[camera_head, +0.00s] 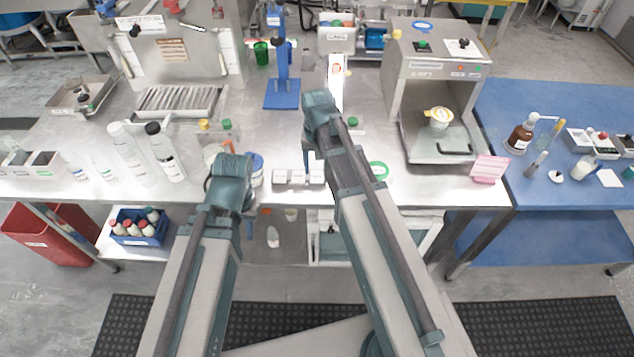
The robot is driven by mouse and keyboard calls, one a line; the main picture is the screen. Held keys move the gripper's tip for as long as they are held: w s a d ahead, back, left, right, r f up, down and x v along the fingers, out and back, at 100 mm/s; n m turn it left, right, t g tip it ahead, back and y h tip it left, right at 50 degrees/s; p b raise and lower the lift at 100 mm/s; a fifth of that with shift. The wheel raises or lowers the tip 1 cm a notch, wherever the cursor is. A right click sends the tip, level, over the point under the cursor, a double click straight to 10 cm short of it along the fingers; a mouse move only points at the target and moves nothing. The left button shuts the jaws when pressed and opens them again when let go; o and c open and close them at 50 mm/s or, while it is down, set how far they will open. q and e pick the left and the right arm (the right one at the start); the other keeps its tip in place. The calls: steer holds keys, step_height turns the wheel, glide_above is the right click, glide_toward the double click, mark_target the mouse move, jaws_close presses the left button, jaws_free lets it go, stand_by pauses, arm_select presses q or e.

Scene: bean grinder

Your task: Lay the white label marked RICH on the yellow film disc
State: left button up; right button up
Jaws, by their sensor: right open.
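A small disc with yellow and white on it (438,117) sits on the tray inside the grey machine at the right. It may be the yellow film disc, but it is too small to be sure. I cannot pick out the label marked RICH, as no lettering is readable. My right arm reaches over the middle of the steel bench, and its gripper (312,165) is open, mostly covered by the arm, above small white pieces (290,177). My left arm ends over the bench's front edge, with its gripper hidden behind it.
Clear bottles (163,152) stand at the left of the steel bench. A blue stand (282,65) is behind the arms. A pink pad (490,168) lies near the right edge. A blue table (530,100) with a brown bottle (521,135) adjoins the bench.

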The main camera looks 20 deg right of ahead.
mark_target(317, 183)
step_height(317, 183, down, 5)
steer(key=b, duration=0.5)
steer(key=shift+f+b, duration=0.3)
stand_by(0.4)
jaws_close()
stand_by(0.4)
